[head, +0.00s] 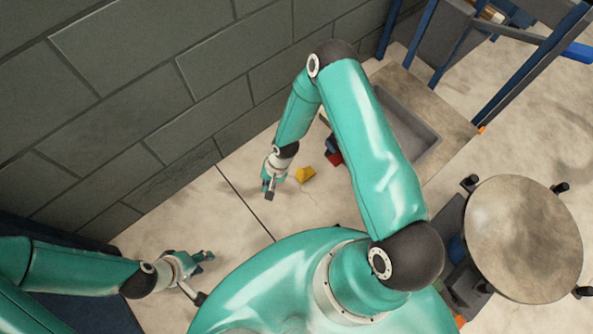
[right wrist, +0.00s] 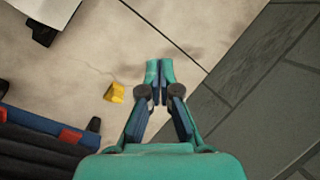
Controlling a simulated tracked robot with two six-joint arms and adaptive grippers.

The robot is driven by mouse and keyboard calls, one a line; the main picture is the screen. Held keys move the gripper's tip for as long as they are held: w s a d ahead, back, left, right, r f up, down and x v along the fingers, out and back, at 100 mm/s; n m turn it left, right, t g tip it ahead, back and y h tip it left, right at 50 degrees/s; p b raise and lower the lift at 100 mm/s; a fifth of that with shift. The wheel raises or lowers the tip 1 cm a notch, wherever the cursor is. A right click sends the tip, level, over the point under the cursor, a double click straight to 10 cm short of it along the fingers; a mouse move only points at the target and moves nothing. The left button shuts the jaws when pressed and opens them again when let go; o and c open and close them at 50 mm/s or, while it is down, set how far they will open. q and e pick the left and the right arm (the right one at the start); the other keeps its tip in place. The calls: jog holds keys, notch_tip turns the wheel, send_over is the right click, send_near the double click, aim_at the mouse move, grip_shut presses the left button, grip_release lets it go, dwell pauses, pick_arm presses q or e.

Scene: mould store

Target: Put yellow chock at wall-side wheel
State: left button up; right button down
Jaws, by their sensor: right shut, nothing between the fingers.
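The yellow chock (head: 305,175) lies on the pale concrete floor near the block wall; it also shows in the right wrist view (right wrist: 115,93). My right gripper (head: 269,190) is shut and empty, low over the floor, just left of the chock and apart from it. In the right wrist view its fingertips (right wrist: 159,68) meet, with the chock to their left. My left gripper (head: 207,275) is open and empty at the lower left, its fingers spread. I cannot make out a wheel for certain in the head view, where my right arm covers part of the floor.
A dark blue body with red parts (right wrist: 40,135) stands close to the chock; a bit of red (head: 335,158) shows beside my right arm. The block wall (head: 150,90) runs along the left. A grey tray (head: 412,135) and a round plate (head: 523,238) are at right.

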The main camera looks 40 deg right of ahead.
aim_at(303, 175)
jog(key=w+d+f+m+h+b, duration=0.1)
jog(key=f+b, duration=0.5)
jog(key=f, duration=0.6)
jog(key=w+d+f+m+h+b, duration=0.1)
jog(key=w+d+f+m+b, duration=0.3)
jog(key=f, duration=0.8)
jog(key=w+d+f+m+h+b, duration=0.2)
jog(key=d+f+b, duration=0.6)
jog(key=f, duration=0.4)
jog(key=shift+w+f+m, duration=0.15)
jog(key=shift+w+m, duration=0.35)
jog(key=shift+m, duration=0.4)
jog(key=d+b, duration=0.1)
jog(key=d, duration=0.2)
jog(key=shift+w+b, duration=0.1)
jog(key=shift+b, duration=0.2)
pick_arm(q)
notch_tip(303, 175, down, 22)
pick_arm(e)
jog(key=shift+d, duration=0.55)
pick_arm(q)
jog(key=shift+f, duration=0.1)
